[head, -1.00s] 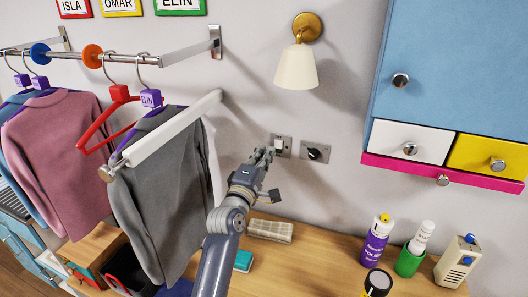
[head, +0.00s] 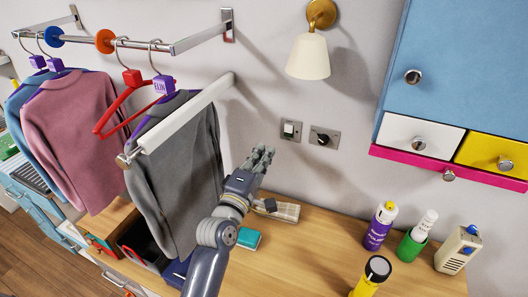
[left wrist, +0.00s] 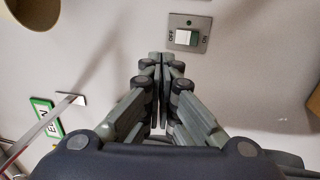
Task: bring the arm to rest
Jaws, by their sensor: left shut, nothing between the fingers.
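My left gripper (head: 262,156) is shut and empty in the head view, in front of the wall and above the wooden counter. It also shows in the left wrist view (left wrist: 161,58), with its fingertips together. A wall switch (head: 290,130) is up and to the right of the fingertips, apart from them. In the left wrist view the switch (left wrist: 187,37) has a white rocker marked OFF and ON, with a small green light above it. My right gripper is in neither view.
A lamp (head: 308,56) and blue cabinet (head: 460,70) are on the wall.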

